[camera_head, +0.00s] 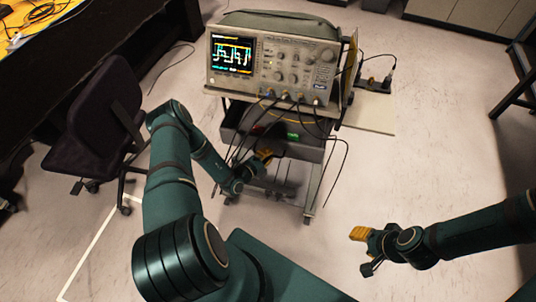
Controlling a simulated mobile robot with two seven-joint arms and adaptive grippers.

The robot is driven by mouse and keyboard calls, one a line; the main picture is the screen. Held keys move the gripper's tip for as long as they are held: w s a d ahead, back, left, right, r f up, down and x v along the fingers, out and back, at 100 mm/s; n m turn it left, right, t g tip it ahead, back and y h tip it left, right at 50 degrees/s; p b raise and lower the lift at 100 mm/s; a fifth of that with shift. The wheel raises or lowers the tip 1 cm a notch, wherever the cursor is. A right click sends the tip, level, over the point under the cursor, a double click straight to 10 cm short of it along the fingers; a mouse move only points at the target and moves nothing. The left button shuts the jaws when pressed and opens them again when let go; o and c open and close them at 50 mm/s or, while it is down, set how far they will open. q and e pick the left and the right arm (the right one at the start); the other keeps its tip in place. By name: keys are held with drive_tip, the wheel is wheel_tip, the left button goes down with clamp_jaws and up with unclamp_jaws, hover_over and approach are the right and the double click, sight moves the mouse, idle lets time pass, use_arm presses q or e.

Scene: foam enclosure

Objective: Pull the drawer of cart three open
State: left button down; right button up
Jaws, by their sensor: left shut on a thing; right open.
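A grey wheeled cart (314,183) stands in the middle of the head view, with no readable number on it. Its grey drawer (309,154) is below the top shelf and stands out some way, showing a dark inside with small red and green items. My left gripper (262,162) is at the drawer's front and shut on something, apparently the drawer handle. The handle itself is hidden by the gripper. My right gripper (363,250) is open and empty over the floor, to the right of and nearer than the cart.
An oscilloscope (270,65) sits on the cart, with black cables (325,137) hanging past the drawer front. A dark chair (95,125) stands left of my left arm. A cluttered desk (75,40) is at far left.

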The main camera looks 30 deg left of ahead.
use_arm(q)
drive_tip(key=s+d+p, duration=0.1)
drive_tip(key=s+d, duration=0.1)
drive_tip(key=s, duration=0.6)
drive_tip(key=s+d+p, duration=0.1)
drive_tip(key=s+d, duration=0.2)
drive_tip(key=s, duration=0.6)
drive_tip(key=shift+d+p, duration=0.3)
drive_tip(key=shift+p, duration=0.1)
drive_tip(key=c, duration=1.1)
unclamp_jaws()
drive_tip(key=shift+o, duration=0.2)
drive_tip(key=v, duration=1.2)
